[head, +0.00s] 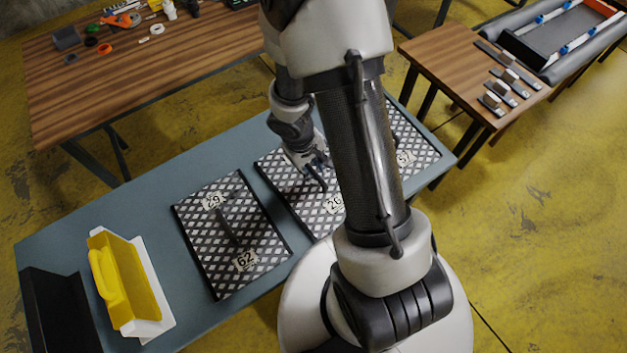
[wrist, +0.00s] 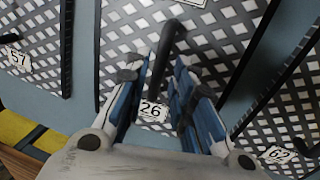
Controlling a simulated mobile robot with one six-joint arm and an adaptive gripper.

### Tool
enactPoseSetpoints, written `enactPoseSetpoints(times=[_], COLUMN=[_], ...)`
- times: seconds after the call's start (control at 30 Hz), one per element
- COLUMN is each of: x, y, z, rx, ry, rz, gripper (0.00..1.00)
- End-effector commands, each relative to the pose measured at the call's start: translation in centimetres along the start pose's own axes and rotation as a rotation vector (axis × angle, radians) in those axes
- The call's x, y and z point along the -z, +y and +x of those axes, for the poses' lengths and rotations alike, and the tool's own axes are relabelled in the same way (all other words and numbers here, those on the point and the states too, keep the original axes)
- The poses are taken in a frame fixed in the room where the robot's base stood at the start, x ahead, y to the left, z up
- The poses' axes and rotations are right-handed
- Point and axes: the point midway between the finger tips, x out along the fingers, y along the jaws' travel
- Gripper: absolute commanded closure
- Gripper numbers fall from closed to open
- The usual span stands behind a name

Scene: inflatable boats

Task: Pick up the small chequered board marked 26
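The chequered board marked 26 (head: 283,187) lies flat in the middle of the grey-blue table, partly hidden by my arm. In the wrist view the board (wrist: 228,38) fills the centre, with its 26 label (wrist: 153,110) seen between my fingers. A dark bar-like handle (wrist: 166,48) stands up from the board. My gripper (head: 317,174) is low over this board by its handle. In the wrist view my gripper (wrist: 160,73) is open, with its fingertips on either side of the handle's near part. I cannot tell whether either finger touches it.
A board marked 62 (head: 225,265) lies close on the left, and one marked 57 (head: 415,140) on the right. A yellow-and-white item (head: 118,275) and a black object (head: 60,315) stand at the table's left end. Wooden tables (head: 190,60) with small items stand behind.

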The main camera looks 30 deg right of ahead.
Motion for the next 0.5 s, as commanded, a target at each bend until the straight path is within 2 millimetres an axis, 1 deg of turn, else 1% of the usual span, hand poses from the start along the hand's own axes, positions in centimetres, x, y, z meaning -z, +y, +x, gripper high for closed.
enactPoseSetpoints(times=[0.03,0.2,0.3,0.5], x=[0.1,0.3,0.3,0.4], y=[-0.1,-0.1,-0.1,0.0], z=[1.2,3.8,4.4,4.3], rx=[0.001,0.001,0.001,0.001], ry=[-0.002,-0.002,-0.001,0.000], rz=[0.001,0.000,0.001,0.000], gripper=[0.77,0.77,0.77,0.77])
